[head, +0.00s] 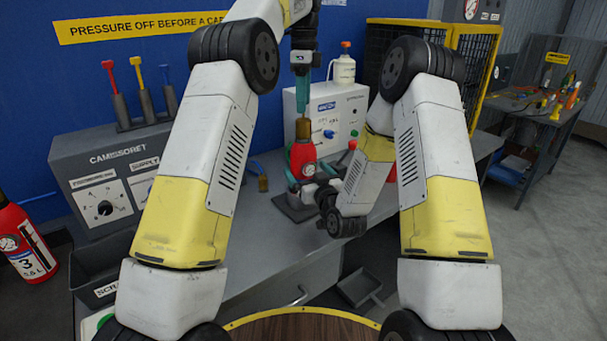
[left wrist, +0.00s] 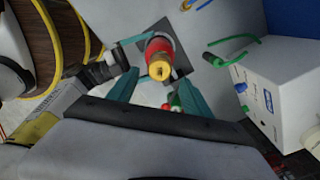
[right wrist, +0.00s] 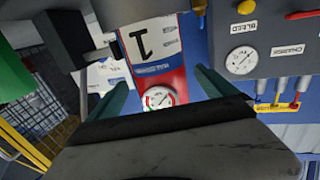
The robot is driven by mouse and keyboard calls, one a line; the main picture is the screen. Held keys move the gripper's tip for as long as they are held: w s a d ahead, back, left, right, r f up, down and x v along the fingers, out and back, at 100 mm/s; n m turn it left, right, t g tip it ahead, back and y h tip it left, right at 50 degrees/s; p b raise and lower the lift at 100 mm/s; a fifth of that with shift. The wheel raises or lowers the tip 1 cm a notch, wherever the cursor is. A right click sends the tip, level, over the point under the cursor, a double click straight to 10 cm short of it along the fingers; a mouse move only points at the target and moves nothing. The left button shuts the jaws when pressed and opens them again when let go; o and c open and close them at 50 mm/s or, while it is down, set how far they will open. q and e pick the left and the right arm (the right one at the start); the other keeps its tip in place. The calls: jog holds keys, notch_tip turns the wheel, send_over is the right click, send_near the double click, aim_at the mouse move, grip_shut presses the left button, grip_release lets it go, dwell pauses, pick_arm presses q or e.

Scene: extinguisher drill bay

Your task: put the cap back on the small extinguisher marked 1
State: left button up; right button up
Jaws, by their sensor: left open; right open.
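The small red extinguisher (head: 302,160) stands upright on a dark base plate on the bench. Its label, marked 1 (right wrist: 148,43), and gauge (right wrist: 158,97) show in the right wrist view. A brass cap-like piece (head: 303,128) is at its top; it also shows from above in the left wrist view (left wrist: 159,67). I cannot tell whether it is fastened. My left gripper (head: 302,108) is open, pointing down just above the brass piece. My right gripper (right wrist: 160,88) is open, its teal fingers on either side of the extinguisher body; contact is unclear.
A white box (head: 337,103) with knobs stands behind the extinguisher. A grey control panel (head: 110,177) is at the left of the bench. A blue strap with a brass end (head: 263,183) lies left of the extinguisher. Another red extinguisher (head: 22,245), marked 3, stands far left.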

jog(key=shift+x, duration=1.5)
grip_shut()
